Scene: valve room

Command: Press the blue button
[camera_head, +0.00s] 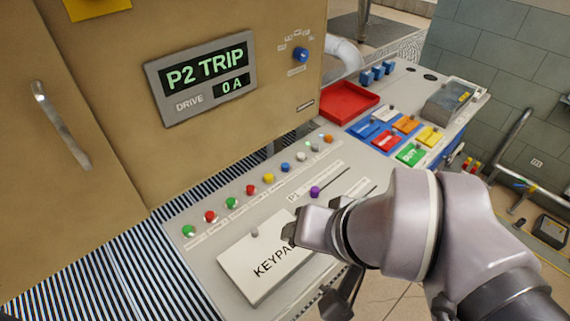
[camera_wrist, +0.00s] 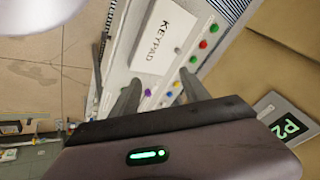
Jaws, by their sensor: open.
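The blue button (camera_head: 285,168) sits in a row of coloured buttons on the sloped grey console, between a yellow button (camera_head: 269,179) and a white one (camera_head: 301,156). In the wrist view a small blue button (camera_wrist: 169,94) shows between my finger lines, close to the right finger. My gripper (camera_head: 292,232) is over the right part of the white KEYPAD cover, nearer the front than the button row and apart from the blue button. In the wrist view its two fingers (camera_wrist: 160,77) are spread with nothing between them. Its exact height above the panel cannot be told.
The KEYPAD cover (camera_head: 262,262) and a purple knob (camera_head: 315,192) with slots are close to my gripper. A red tray (camera_head: 348,101) and coloured blocks lie farther along the console. A tan cabinet with a P2 TRIP display (camera_head: 206,77) rises behind.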

